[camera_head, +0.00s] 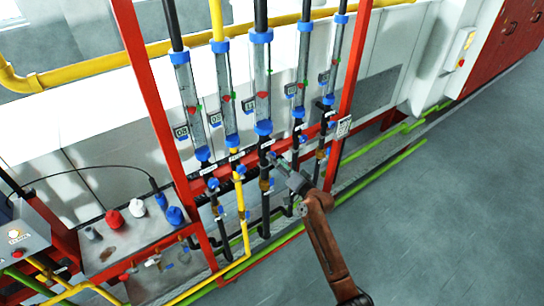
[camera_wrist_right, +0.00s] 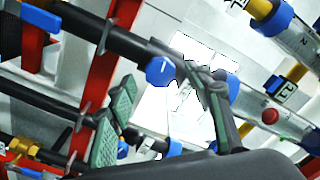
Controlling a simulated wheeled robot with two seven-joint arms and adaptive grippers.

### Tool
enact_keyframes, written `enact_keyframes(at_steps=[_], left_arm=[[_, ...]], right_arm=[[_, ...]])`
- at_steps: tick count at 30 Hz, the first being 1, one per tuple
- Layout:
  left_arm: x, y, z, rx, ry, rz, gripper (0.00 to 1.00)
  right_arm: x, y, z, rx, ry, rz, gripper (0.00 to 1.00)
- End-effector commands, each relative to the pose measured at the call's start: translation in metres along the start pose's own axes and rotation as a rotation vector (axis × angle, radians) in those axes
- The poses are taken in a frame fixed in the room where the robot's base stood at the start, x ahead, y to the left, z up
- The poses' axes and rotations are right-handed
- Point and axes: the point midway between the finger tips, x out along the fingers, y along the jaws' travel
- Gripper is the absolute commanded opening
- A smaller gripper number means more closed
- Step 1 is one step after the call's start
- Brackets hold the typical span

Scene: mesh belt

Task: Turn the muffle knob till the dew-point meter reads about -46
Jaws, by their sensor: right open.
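My right gripper (camera_head: 277,161) is open at the lower end of the middle flow tube (camera_head: 262,90), in front of the red crossbar. In the wrist view a blue knob (camera_wrist_right: 160,70) with a white mark shows between the spread fingers of my right gripper (camera_wrist_right: 165,98); I cannot tell whether they touch it. In the head view more blue knobs, such as one at the left (camera_head: 213,184), sit below the tubes. Labels are too small to tell which knob is muffle. Small displays (camera_head: 181,132) sit beside the tubes; I cannot identify the dew-point meter or its reading. My left gripper is out of view.
The red frame (camera_head: 346,75) holds several glass tubes and black and yellow pipes, closely spaced. A panel (camera_head: 140,242) with red, white and blue fittings stands at lower left. Green pipes (camera_head: 375,185) run along the floor. The grey floor (camera_head: 440,230) at right is clear.

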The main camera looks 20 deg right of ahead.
Motion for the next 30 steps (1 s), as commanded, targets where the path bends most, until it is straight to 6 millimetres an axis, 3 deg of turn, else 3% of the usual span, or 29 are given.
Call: enact_keyframes(at_steps=[7, 18, 30], left_arm=[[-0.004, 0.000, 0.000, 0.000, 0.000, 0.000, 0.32], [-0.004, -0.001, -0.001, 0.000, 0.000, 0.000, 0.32], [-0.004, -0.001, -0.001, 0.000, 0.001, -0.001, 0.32]], right_arm=[[0.031, -0.001, 0.000, 0.000, -0.001, 0.000, 0.47], [0.036, 0.000, 0.001, 0.000, -0.001, 0.000, 0.46], [0.035, 0.001, 0.001, 0.000, 0.000, 0.001, 0.18]])
